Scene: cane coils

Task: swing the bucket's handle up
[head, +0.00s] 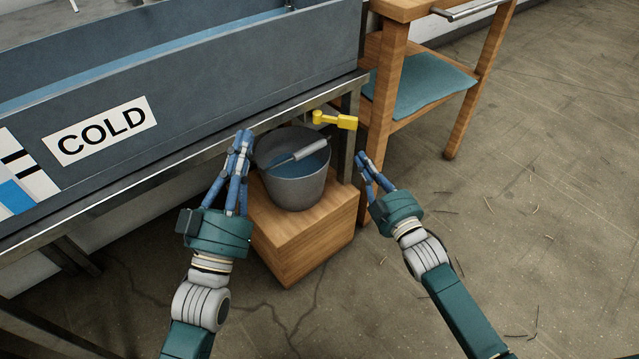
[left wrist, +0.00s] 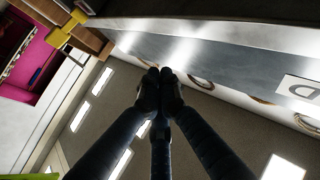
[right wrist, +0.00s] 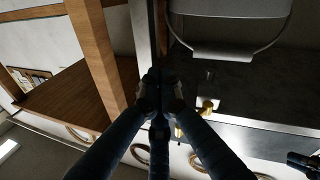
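The grey bucket (head: 293,190) stands upright on a wooden block under the trough, with blue liquid inside. Its handle (head: 310,149), with a pale grip, shows above the opening in the head view. The handle (right wrist: 222,57) also shows clear of the bucket (right wrist: 230,6) in the right wrist view; its exact tilt is hard to tell. My left gripper (head: 243,137) is shut and empty, just left of the bucket. My right gripper (head: 363,160) is shut and empty, right of the bucket. Neither touches the handle. The bucket is not clearly seen in the left wrist view.
The wooden block (head: 300,245) carries the bucket. A yellow tap (head: 335,120) sticks out behind it, below the trough (head: 200,95) marked COLD. A metal trough leg is close at right. A wooden stand (head: 393,75) with a teal cushion is beyond. The floor at right is open.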

